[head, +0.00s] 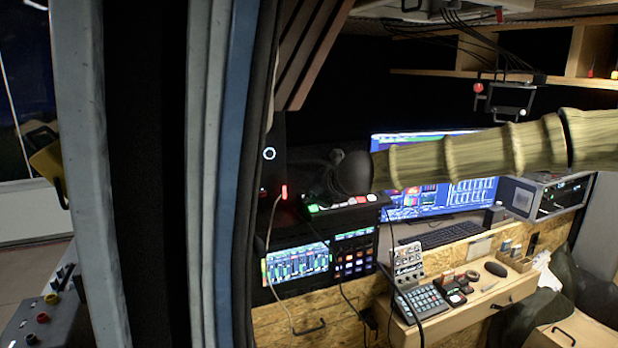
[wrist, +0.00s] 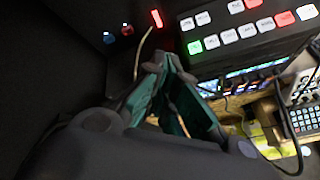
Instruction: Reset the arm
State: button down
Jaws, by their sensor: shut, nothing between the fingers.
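My gripper (wrist: 166,62) is in the wrist view, with its teal-lined fingers meeting at the tips and nothing between them. In the head view my arm reaches in from the right at screen height. The dark gripper at its end (head: 335,175) is hard to make out against the black background. It is close to a switcher panel with lit white, red and green buttons (head: 340,204), which also shows at the top of the wrist view (wrist: 245,28). I cannot tell whether they touch.
A lit monitor (head: 440,205) stands behind my arm. Below are a mixer screen (head: 298,264), a desk (head: 470,310) with keypads, and a thin hanging cable (head: 270,235). A grey and blue upright panel (head: 225,180) blocks much of the left. A shelf (head: 480,80) hangs above.

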jog(key=s+f+n+g+h, duration=0.1)
jog(key=s+f+n, duration=0.3)
jog(key=f, duration=0.9)
jog(key=s+f+n+g+h, duration=0.15)
jog(key=f+n, duration=0.35)
jog(key=f, duration=0.9)
jog(key=s+d+f+n+g+b, duration=0.1)
jog(key=s+d+f+n, duration=0.2)
jog(key=s+f+n, duration=0.5)
jog(key=s+d+f+n+g+b, duration=0.1)
jog(key=s+d+f+g, duration=0.1)
jog(key=s+f, duration=0.65)
jog(key=s+d+f+n+g+h, duration=0.1)
jog(key=s+d+f+n, duration=0.3)
jog(key=s+f+n, duration=0.3)
jog(key=s+d+f+n+g+h, duration=0.15)
jog(key=s+d+f+n, duration=0.3)
jog(key=s+f, duration=0.45)
jog(key=s+d+f+n+g, duration=0.1)
jog(key=s+d+n, duration=0.3)
jog(key=s, duration=0.4)
jog(key=s+d+f+n+g+b, duration=0.1)
jog(key=s+d+n, duration=0.3)
jog(key=s, duration=0.3)
jog(key=shift+s+f+n+g, duration=0.3)
jog(key=shift+s+f+n, duration=0.05)
jog(key=shift+s+f, duration=0.05)
